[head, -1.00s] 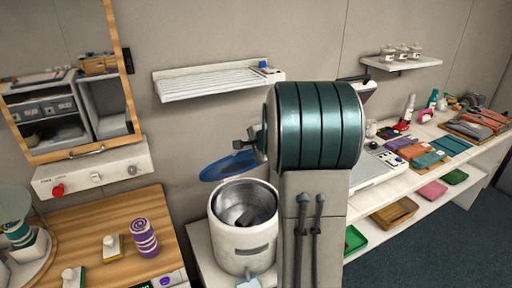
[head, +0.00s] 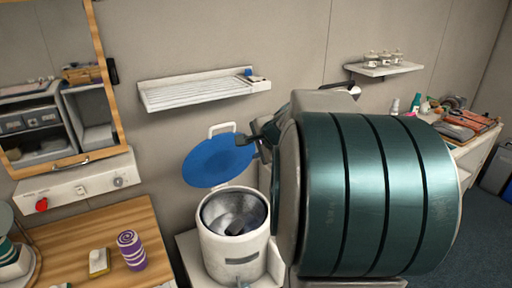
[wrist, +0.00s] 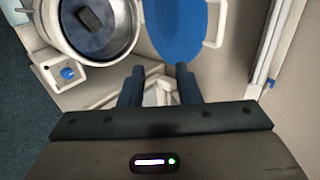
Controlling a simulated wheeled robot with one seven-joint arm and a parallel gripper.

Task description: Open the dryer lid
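The dryer (head: 232,262) is a white round tub with a metal drum, at the lower middle of the head view. Its blue lid (head: 218,162) stands raised and tilted back behind the tub, with a white handle (head: 221,128) at its top. A dark item lies inside the drum. My gripper (head: 249,139) is at the lid's right edge; contact is unclear in the head view. In the wrist view, my gripper (wrist: 160,72) has its two dark fingers apart with nothing held between them. The lid (wrist: 176,30) and the dryer's drum (wrist: 100,30) lie beyond the fingertips.
My large teal arm link covers the right middle of the head view. A white wall rack (head: 195,92) hangs above the dryer. A mirrored cabinet (head: 60,90) hangs at left.

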